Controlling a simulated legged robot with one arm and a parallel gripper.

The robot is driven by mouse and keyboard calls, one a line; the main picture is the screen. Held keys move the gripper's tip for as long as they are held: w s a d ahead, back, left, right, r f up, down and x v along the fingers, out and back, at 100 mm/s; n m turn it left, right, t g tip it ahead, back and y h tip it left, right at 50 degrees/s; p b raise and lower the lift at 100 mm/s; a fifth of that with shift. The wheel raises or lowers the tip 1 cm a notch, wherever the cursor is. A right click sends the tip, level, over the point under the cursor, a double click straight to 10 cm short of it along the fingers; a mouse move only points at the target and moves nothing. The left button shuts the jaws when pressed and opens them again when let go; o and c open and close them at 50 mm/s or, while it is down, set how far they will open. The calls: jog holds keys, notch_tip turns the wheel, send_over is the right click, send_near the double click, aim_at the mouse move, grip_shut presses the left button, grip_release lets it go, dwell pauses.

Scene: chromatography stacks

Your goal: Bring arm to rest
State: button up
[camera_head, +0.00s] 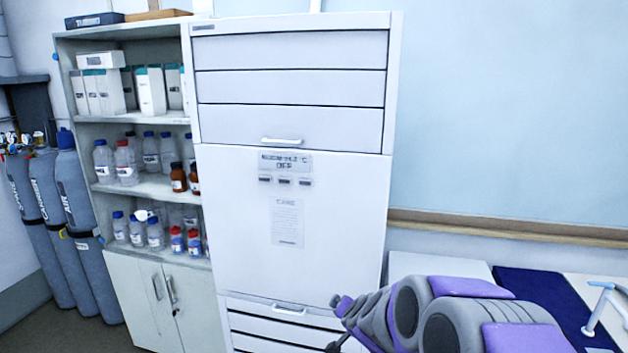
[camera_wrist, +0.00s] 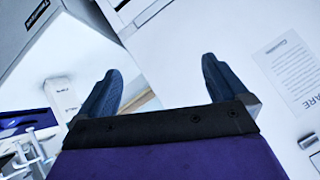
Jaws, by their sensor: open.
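My arm, grey with purple panels, reaches in from the lower right of the head view, in front of the white cabinet (camera_head: 345,205). My gripper (camera_wrist: 160,90) shows in the wrist view with its two dark fingers spread wide apart. Nothing is between the fingers. In the head view the gripper itself is hard to make out at the far end of the arm. The white cabinet front with a paper notice (camera_wrist: 290,68) lies beyond the right finger in the wrist view.
An open shelf (camera_head: 150,187) with bottles and boxes stands left of the cabinet. Several gas cylinders (camera_head: 75,180) stand at the far left. A bench with a dark blue mat (camera_head: 545,290) and a pale blue tap-like fixture (camera_head: 600,305) is at the lower right.

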jog(key=s+a+r+n+g+y, duration=0.1)
jog(key=s+a+r+n+g, duration=0.15)
jog(key=s, duration=0.75)
jog(key=s+a+r+n+g+y, duration=0.1)
jog(key=s+a+n+g+y, duration=0.15)
jog(key=s, duration=0.75)
jog(key=s+d+g+h, duration=0.2)
jog(key=s+d+g, duration=0.1)
jog(key=s, duration=0.9)
jog(key=s+d+n+g+h, duration=0.1)
jog(key=s+d, duration=0.5)
jog(key=s, duration=0.7)
jog(key=g+h, duration=0.1)
jog(key=g, duration=0.1)
jog(key=shift+s+d+g, duration=0.3)
jog(key=shift+g, duration=0.1)
jog(key=shift+c, duration=0.3)
